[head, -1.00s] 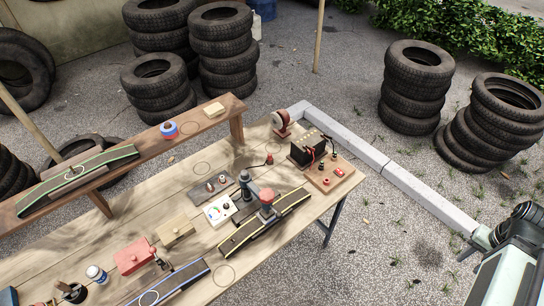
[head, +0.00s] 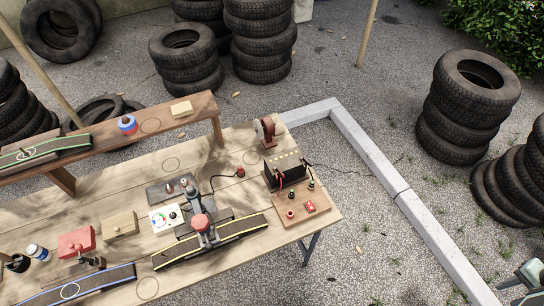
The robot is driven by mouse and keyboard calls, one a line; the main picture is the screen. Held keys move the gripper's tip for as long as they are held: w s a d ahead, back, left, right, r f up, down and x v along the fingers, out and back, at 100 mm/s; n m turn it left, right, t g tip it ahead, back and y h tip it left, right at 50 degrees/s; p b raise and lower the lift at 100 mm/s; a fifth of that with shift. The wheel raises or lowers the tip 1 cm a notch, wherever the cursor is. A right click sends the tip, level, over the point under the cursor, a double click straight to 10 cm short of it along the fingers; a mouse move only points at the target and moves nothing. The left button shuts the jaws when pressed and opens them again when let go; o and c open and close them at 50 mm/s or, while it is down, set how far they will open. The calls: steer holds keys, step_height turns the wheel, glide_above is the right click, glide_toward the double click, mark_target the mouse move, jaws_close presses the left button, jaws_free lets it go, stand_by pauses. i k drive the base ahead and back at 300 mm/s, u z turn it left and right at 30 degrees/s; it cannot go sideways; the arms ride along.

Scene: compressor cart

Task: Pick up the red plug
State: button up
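The red plug (head: 240,171) is a small dark red piece on the wooden workbench (head: 110,195). It lies at the end of a thin black cable that curves toward a grey device with a red knob (head: 200,222). It stands left of the black battery-like box (head: 285,170), apart from it. The end of my arm, with what seems to be my gripper (head: 514,283), is cut off at the lower right edge, far from the plug. Its finger opening does not show.
A wooden board (head: 302,220) with red and black fittings sits at the bench's right end. A raised shelf (head: 150,115) runs along the back. A pale kerb (head: 400,192) and tyre stacks (head: 468,110) stand beyond. The gravel right of the bench is mostly clear.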

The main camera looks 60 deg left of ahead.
mark_target(240, 171)
steer(key=u, duration=0.2)
steer(key=i, duration=0.35)
steer(key=u, duration=4)
steer(key=i, duration=1)
steer(key=z, duration=0.15)
